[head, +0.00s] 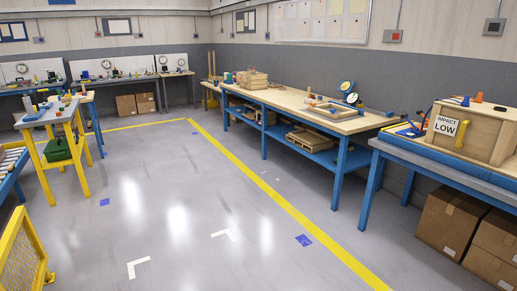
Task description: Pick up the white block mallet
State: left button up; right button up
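I cannot make out a white block mallet in the head view. Small items lie on several benches, too small to tell apart. Neither of my grippers is in view. A dark blue item (414,129) lies beside the box.
A long wooden bench (285,99) runs along the right wall. Cardboard boxes (448,222) sit under the near right bench. A yellow-legged table (49,116) and a yellow guard (22,254) stand at left. The middle floor (165,205) is clear.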

aim_at(307, 100)
jog(key=i, duration=5.55)
